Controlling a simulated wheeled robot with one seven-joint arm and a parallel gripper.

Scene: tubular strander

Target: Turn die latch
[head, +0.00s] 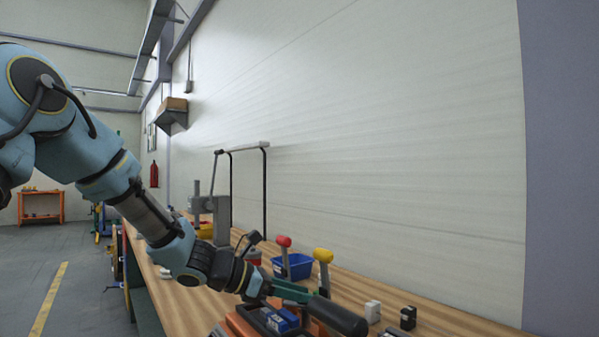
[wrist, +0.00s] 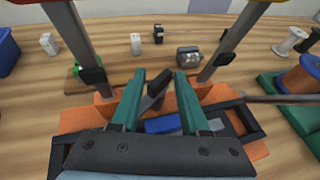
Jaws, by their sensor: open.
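An orange fixture (wrist: 222,92) with a dark frame stands on the wooden bench. A short dark lever (wrist: 155,92), which looks like the die latch, rises at a tilt from it in the wrist view. My gripper (wrist: 159,74) is open, its two green fingers on either side of the lever. I see a gap on the right; contact on the left is unclear. In the head view my gripper (head: 290,291) is low over the orange fixture (head: 238,324), and the lever cannot be made out there. A blue block (wrist: 163,124) lies in the frame below the fingers.
Two grey bars (wrist: 79,42) (wrist: 227,45) stand close on both sides of my gripper. A dark cylindrical handle (head: 340,318) sticks out beside it. A blue bin (head: 294,266), spools (wrist: 290,38) and small blocks stand around on the bench (wrist: 115,48).

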